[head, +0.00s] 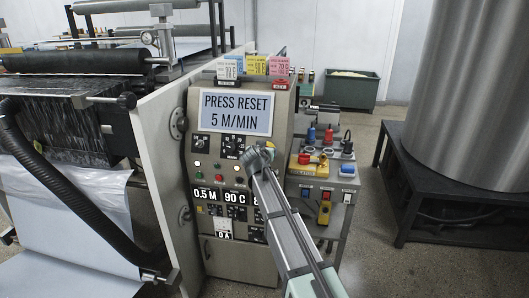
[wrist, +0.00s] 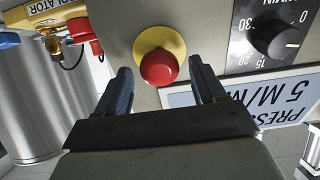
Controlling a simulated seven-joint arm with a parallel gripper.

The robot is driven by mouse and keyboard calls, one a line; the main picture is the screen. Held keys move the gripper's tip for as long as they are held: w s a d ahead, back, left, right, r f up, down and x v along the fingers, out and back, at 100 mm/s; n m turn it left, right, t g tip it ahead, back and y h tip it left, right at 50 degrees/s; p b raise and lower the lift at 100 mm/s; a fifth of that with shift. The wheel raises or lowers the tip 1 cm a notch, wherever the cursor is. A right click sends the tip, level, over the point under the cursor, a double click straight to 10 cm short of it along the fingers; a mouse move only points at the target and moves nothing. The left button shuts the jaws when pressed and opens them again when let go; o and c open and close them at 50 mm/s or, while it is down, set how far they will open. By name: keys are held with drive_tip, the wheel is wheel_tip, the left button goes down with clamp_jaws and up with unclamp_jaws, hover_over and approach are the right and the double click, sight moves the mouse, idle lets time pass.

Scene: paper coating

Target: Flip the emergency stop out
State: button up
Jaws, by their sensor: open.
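The emergency stop (wrist: 158,67) is a round red button on a yellow disc, set in the beige control panel (wrist: 205,28), in the wrist view. My gripper (wrist: 160,68) is open, with one dark finger to the left of the button and the other to its right. The fingers look apart from the button, though the exact depth is hard to tell. In the head view my gripper (head: 260,155) is at the panel's upper right, below the display sign. The arm hides most or all of the emergency stop there.
A sign (head: 235,112) reads "PRESS RESET 5 M/MIN". A dial (wrist: 280,39) sits right of the button in the wrist view. A side box (head: 318,170) with coloured plugs stands right of the panel. A steel tank (head: 470,90) stands further right, with open floor between.

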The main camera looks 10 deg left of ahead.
drive_tip(key=v, duration=1.4)
drive_tip(key=shift+w, duration=0.15)
drive_tip(key=s+d+f+n+g, duration=0.2)
drive_tip(key=s+d+f+g, duration=0.4)
drive_tip(key=f, duration=0.7)
drive_tip(key=s+d+f+n+g, duration=0.25)
drive_tip(key=s+f, duration=0.55)
drive_tip(key=f, duration=0.6)
drive_tip(key=s+d+f+n+g, duration=0.1)
drive_tip(key=s+d+f+g, duration=0.5)
drive_tip(key=f, duration=0.7)
drive_tip(key=s+d+f+m+g, duration=0.1)
drive_tip(key=s+d+f+g, duration=0.1)
drive_tip(key=s+d+f, duration=0.5)
drive_tip(key=s+d+f+m+g, duration=0.2)
drive_tip(key=s+d+f, duration=0.5)
drive_tip(key=s, duration=0.7)
drive_tip(key=s+d+f+m+g, duration=0.2)
drive_tip(key=s+d+f, duration=0.5)
drive_tip(key=s+f, duration=0.2)
drive_tip(key=shift+s, duration=1)
